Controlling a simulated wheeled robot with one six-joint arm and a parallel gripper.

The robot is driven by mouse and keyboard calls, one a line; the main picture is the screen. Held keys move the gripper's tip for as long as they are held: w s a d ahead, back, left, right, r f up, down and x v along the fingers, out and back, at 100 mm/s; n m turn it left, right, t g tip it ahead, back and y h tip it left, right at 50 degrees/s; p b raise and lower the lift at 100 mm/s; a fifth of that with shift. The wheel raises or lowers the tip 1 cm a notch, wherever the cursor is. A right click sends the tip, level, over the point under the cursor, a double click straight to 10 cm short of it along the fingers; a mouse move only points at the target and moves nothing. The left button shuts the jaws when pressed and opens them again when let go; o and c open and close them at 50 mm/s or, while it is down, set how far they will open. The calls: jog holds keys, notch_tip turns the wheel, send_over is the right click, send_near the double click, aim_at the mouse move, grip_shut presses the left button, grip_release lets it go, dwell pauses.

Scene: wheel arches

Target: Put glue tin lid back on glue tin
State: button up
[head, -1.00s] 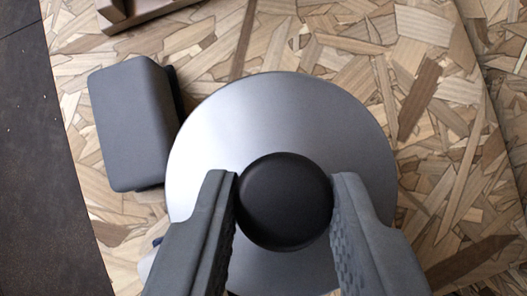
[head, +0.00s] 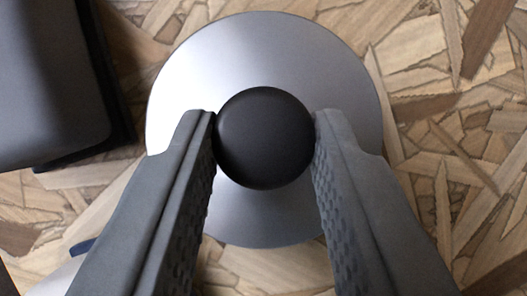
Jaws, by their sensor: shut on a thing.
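The glue tin lid (head: 265,45) is a round, shiny grey metal disc with a black round knob (head: 265,138) at its middle. It is seen from above near the middle of the head view. My gripper (head: 265,130) is shut on the knob, with one finger on each side. I do not make out the glue tin. Whatever lies directly under the lid is hidden by it, and I cannot tell whether the lid touches anything below.
A dark grey block (head: 45,80) stands close to the left of the lid. A pale thing with a blue part (head: 82,247) shows partly behind my left finger at the lower left. The chipboard surface (head: 440,120) is clear to the right.

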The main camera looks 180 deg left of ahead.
jog(key=o, duration=1)
jog(key=shift+c, duration=0.2)
jog(key=v, duration=1.2)
